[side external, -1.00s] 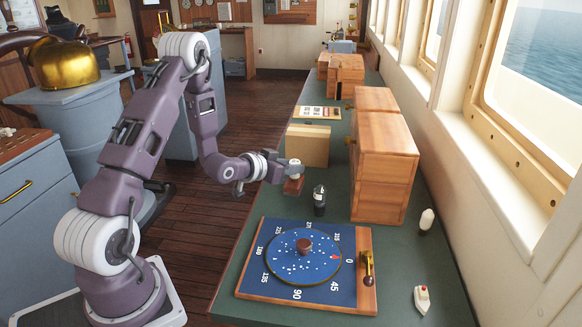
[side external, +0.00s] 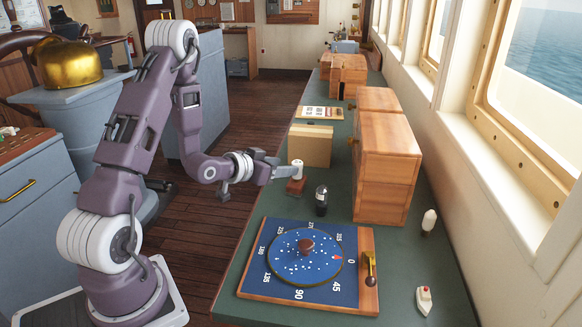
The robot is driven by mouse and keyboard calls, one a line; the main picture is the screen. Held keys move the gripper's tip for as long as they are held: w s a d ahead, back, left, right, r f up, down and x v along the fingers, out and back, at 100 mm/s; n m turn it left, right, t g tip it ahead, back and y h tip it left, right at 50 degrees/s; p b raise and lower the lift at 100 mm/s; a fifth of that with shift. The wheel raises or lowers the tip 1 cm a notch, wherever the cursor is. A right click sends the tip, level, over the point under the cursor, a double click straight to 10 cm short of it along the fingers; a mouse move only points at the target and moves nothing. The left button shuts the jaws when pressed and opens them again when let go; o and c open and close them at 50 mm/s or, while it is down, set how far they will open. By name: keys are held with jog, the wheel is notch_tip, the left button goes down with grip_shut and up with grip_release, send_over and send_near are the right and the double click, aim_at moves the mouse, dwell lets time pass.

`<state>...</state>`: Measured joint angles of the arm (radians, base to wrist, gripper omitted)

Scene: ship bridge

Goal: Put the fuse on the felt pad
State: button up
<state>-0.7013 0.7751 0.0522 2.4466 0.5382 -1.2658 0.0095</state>
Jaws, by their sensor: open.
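A white cylinder (side external: 297,167), which looks like the fuse, stands upright on a small reddish-brown block (side external: 296,187) on the green counter. The block may carry the felt pad; its top is too small to tell. My gripper (side external: 281,169) is open, just left of the white cylinder at about its height. The fingers point toward it, and I cannot tell whether they still touch it. A brown round piece (side external: 305,245) sits in the middle of the blue dial (side external: 285,265); I cannot tell its material.
A black cylinder with a clear top (side external: 321,201) stands right of the block. A cardboard-coloured box (side external: 310,146) is behind, and a wooden cabinet (side external: 388,165) is to the right. A brass lever (side external: 370,268), a white-topped bottle (side external: 428,222) and a toy boat (side external: 424,300) are nearer the front.

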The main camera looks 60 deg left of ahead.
jog(key=s+d+r+m+g, duration=0.1)
jog(key=s+d+r+g, duration=0.15)
jog(key=d+r, duration=0.3)
jog(key=s+d+r+g, duration=0.2)
jog(key=s+d+r, duration=0.2)
jog(key=r, duration=0.2)
jog(key=s+d+r+g+h, duration=0.1)
jog(key=s+d+r, duration=0.1)
jog(key=s+d, duration=0.4)
jog(key=s+d+r+m+g+h, duration=0.1)
jog(key=s+d, duration=0.5)
jog(key=s, duration=0.8)
jog(key=shift+s+d+r+g+h, duration=0.3)
jog(key=shift+d+r+g, duration=0.05)
jog(key=shift+g, duration=0.3)
